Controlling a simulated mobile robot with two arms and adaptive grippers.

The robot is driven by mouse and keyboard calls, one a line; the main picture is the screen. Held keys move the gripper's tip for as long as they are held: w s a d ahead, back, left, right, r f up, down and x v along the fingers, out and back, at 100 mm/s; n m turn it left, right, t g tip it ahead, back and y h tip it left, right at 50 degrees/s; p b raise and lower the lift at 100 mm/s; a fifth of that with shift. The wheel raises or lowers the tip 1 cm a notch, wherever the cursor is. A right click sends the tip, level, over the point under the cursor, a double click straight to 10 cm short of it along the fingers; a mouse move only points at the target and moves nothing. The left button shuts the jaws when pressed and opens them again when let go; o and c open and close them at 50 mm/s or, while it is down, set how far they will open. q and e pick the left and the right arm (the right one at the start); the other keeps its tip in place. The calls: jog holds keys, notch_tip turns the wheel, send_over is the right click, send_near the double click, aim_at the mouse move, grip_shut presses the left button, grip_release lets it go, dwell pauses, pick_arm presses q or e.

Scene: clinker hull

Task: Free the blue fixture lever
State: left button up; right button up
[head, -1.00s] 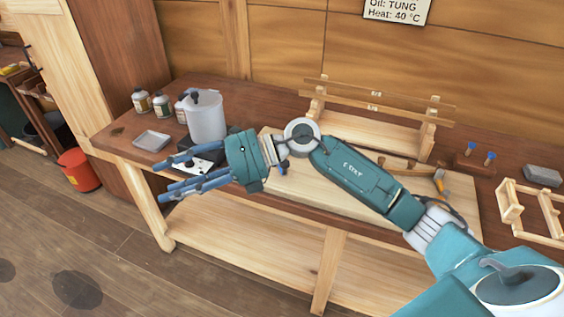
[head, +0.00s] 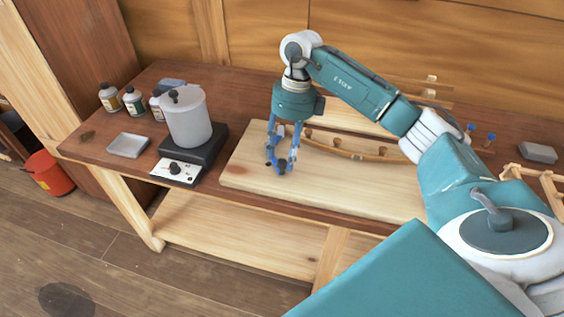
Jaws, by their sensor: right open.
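My right gripper (head: 281,167) points down over the left part of the pale wooden board (head: 255,185), its blue fingers apart with nothing seen between them. I cannot tell whether the fingertips touch the board. Two small blue-topped pieces (head: 490,138) stand at the right of the bench, partly beside my arm. I cannot tell whether either is the blue fixture lever. A curved wooden strip (head: 345,153) with several small pegs lies on the board, right of the gripper. My arm hides part of the rail frame behind it. My left gripper is out of view.
A pale pot (head: 189,118) stands on a dark heater (head: 205,152) left of the board. A grey tray (head: 128,145) and several bottles (head: 133,101) are further left. A grey block (head: 538,152) and a wooden frame (head: 530,176) are at the right. The board's front left is clear.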

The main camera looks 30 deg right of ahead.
aim_at(283, 160)
jog(key=f, duration=0.3)
jog(key=shift+w+a+p, duration=0.1)
jog(key=shift+a+p, duration=0.2)
jog(key=shift+a+f, duration=0.2)
jog(key=shift+f, duration=0.7)
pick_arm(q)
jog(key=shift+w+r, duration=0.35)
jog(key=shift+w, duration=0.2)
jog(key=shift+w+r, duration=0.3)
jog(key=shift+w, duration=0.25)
pick_arm(e)
grip_shut()
